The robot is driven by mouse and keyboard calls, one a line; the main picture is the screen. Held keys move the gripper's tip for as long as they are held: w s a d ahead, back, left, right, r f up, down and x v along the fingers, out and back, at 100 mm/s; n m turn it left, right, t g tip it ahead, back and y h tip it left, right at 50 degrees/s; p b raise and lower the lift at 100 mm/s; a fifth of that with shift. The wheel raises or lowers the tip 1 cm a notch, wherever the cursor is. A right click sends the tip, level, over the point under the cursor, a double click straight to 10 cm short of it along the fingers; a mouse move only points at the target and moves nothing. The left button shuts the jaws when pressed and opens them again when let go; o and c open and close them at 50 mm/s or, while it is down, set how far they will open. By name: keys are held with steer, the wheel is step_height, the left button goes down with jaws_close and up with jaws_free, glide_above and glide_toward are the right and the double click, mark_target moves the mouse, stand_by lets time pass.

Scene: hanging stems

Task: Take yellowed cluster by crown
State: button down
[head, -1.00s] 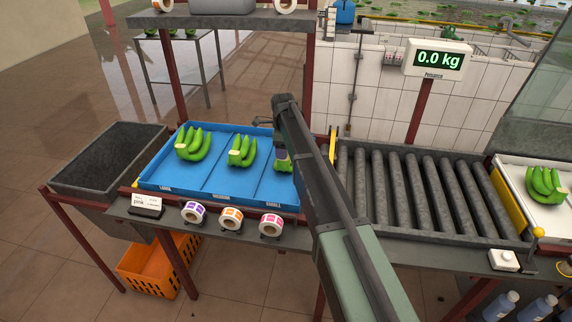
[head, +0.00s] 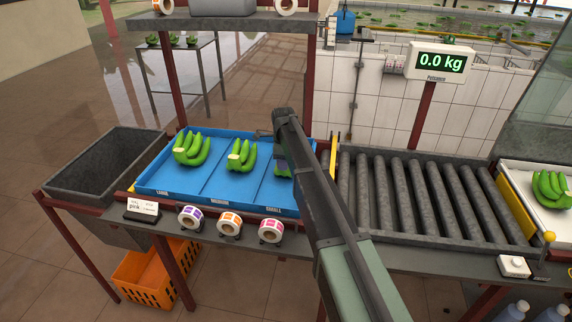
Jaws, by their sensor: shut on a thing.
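My gripper (head: 279,152) is over the right compartment, labelled small, of the blue tray (head: 222,192). It is shut on a green banana cluster (head: 283,168), mostly hidden behind my arm. I cannot tell whether this cluster touches the tray floor. Another green cluster (head: 192,149) lies in the left compartment, and one more green cluster (head: 241,156) lies in the middle one. A green cluster (head: 550,188) sits on the white weighing plate at the far right. No cluster looks clearly yellowed from here.
A dark grey bin (head: 107,165) stands left of the tray. A bare roller conveyor (head: 425,195) lies to the right. A scale display (head: 440,62) reads 0.0 kg. Sticker rolls (head: 229,224) line the front edge. An overhead shelf (head: 215,20) spans the tray's back.

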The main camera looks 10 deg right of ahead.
steer(key=shift+r, duration=0.1)
step_height(320, 180, up, 20)
steer(key=p, duration=2)
